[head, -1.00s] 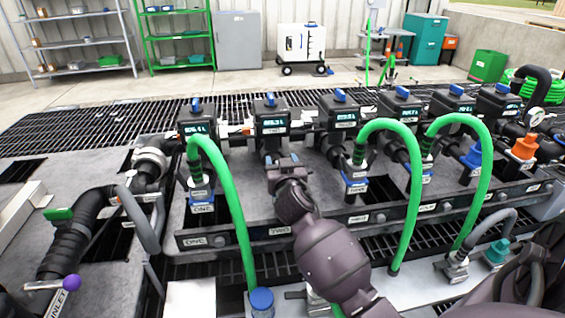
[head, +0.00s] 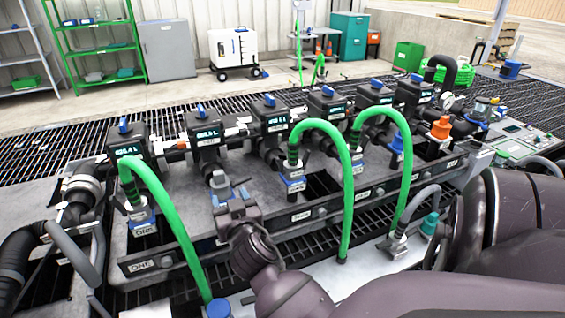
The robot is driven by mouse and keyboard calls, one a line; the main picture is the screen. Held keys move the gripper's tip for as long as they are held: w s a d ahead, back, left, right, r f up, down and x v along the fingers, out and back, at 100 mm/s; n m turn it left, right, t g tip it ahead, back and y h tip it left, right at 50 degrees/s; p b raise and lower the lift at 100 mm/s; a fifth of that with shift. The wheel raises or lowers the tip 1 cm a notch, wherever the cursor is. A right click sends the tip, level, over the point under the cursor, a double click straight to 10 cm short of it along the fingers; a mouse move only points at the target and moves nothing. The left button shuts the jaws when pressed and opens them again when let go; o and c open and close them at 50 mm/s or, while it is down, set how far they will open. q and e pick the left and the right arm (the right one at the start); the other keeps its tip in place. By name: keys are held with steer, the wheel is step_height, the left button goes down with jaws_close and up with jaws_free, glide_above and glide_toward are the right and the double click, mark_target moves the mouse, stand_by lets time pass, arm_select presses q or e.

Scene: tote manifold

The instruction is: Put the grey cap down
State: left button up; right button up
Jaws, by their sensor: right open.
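My right gripper (head: 232,190) is open at the front of the second station of the manifold (head: 330,208), just below that station's downward pipe (head: 214,168). Its fingers and wrist hide the outlet there. I cannot make out a grey cap for certain, either between the fingers or on the outlet. The first station, marked ONE, has a green hose (head: 170,222) fitted at its outlet. The third and fourth stations also carry green hoses (head: 348,190). My left gripper is not in view.
An orange fitting (head: 440,128) and a control panel (head: 520,140) are at the right. A blue-topped container (head: 218,308) stands at the bottom edge. Green hoses arch close to the right of my gripper. Open floor grating (head: 50,145) lies behind the manifold.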

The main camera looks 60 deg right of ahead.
steer(key=s+a+f+n+g+y, duration=0.2)
steer(key=s+f, duration=0.4)
steer(key=s, duration=0.4)
steer(key=s+a+f+n+g+y, duration=0.1)
steer(key=s+a+f+n+y, duration=0.2)
steer(key=s, duration=0.7)
steer(key=s+a+f+n+g+y, duration=0.2)
steer(key=s+a+f+n+y, duration=0.1)
steer(key=s+f, duration=0.7)
steer(key=a+y, duration=0.1)
steer(key=a, duration=0.1)
steer(key=shift+a+g+y, duration=0.3)
steer(key=shift+a+y, duration=0.05)
steer(key=shift+y, duration=0.05)
steer(key=shift+w, duration=0.1)
steer(key=shift+c, duration=0.5)
